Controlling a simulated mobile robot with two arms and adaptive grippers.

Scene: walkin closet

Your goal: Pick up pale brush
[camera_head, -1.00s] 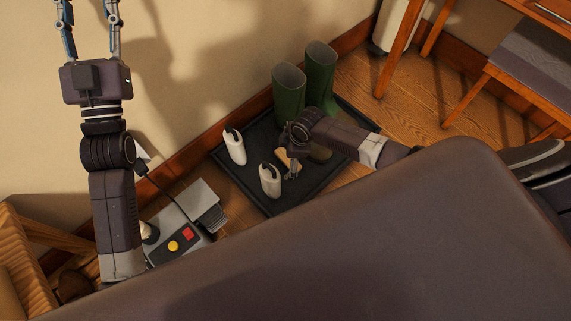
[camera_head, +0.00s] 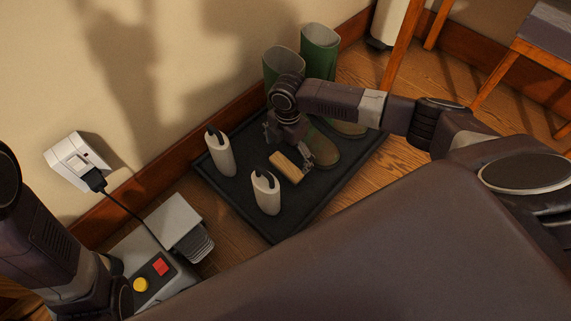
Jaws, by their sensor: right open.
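The pale brush (camera_head: 286,167), a tan wooden block, lies on the dark tray (camera_head: 237,217) between a white bottle-like item and the green boots. My right gripper (camera_head: 279,141) hangs over the tray just behind the brush, partly in front of the boots. It is open and holds nothing that I can see; its fingers are small and dark here.
A grey box with buttons (camera_head: 169,230) is at the left. Wooden chair legs (camera_head: 398,50) stand at the right.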

